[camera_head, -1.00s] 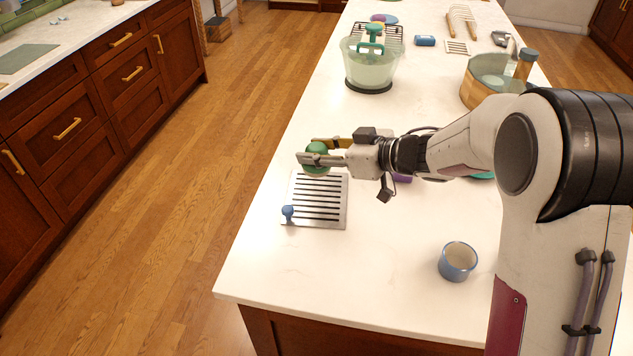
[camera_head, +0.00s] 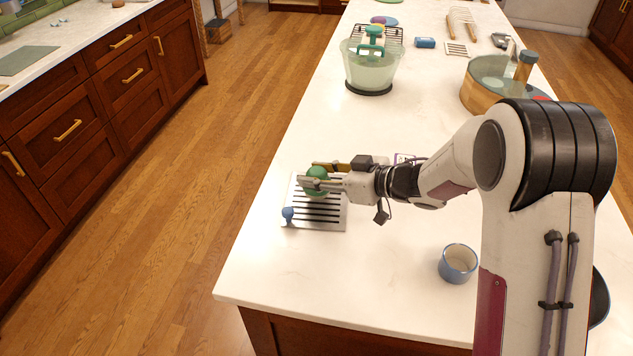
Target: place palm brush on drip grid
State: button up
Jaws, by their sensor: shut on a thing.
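The palm brush (camera_head: 318,175) shows as a green rounded knob between the fingers of my gripper (camera_head: 318,177). My gripper is shut on it. The brush is over the back part of the drip grid (camera_head: 338,218), a light metal plate with dark slots. A small blue knobbed object (camera_head: 288,214) is at the grid's front left corner.
A blue cup (camera_head: 458,262) stands at the front right of the counter. A translucent bowl (camera_head: 370,70) with a green-handled item stands behind. A round wooden tub (camera_head: 480,92) is at the back right. The counter left of the grid is narrow before its edge.

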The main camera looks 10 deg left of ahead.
jog(key=shift+f, duration=1.25)
jog(key=shift+f, duration=0.15)
jog(key=o, duration=1.1)
jog(key=shift+o, duration=0.2)
jog(key=shift+r, duration=0.2)
jog(key=v, duration=1.2)
jog(key=shift+s+f, duration=0.1)
